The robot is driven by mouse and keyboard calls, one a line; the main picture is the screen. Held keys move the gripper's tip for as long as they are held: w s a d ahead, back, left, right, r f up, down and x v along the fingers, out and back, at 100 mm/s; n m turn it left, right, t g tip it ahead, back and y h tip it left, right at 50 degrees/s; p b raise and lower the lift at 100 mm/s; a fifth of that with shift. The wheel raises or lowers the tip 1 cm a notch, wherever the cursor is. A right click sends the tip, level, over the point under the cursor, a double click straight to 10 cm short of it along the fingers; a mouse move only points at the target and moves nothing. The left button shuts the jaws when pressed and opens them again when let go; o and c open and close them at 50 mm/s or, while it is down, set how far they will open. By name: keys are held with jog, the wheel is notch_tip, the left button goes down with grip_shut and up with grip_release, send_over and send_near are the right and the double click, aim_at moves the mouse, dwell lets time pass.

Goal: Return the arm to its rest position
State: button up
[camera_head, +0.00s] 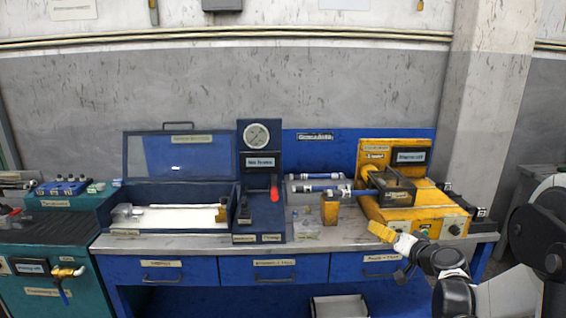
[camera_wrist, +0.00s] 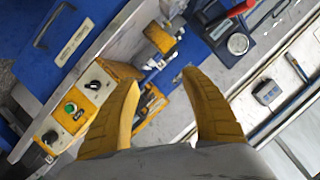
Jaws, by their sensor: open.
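My gripper (camera_head: 393,240) has yellow fingers and hangs in front of the yellow machine (camera_head: 449,208) at the right end of the workbench. In the wrist view my gripper (camera_wrist: 160,88) is open, with its two fingers apart and nothing between the tips. The yellow machine's control panel (camera_wrist: 88,95), with black knobs and a green button, shows to the left of the fingers. My arm reaches in from the lower right of the head view.
The blue workbench (camera_head: 190,246) carries an open blue case (camera_head: 180,195), a gauge stand (camera_head: 259,170) with a red-handled lever, and a small yellow block (camera_head: 330,208). A teal cabinet (camera_head: 50,245) stands at left. A pillar (camera_head: 487,100) rises behind the bench at right.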

jog(key=s+a+r+n+g, duration=0.25)
jog(key=s+a, duration=0.35)
jog(key=s, duration=0.3)
jog(key=s+a+r+n+g, duration=0.1)
jog(key=s+a+r+g, duration=0.15)
jog(key=s+a, duration=0.45)
jog(key=s+d+f+g+h, duration=0.1)
jog(key=s, duration=0.9)
jog(key=s+f+g+h, duration=0.1)
jog(key=s+f+h, duration=0.1)
jog(key=s, duration=0.8)
jog(key=shift+s+d+f+n+h, duration=0.15)
jog(key=shift+s+d+n+h, duration=0.1)
jog(key=shift+d+n+h, duration=0.15)
jog(key=shift+a, duration=0.1)
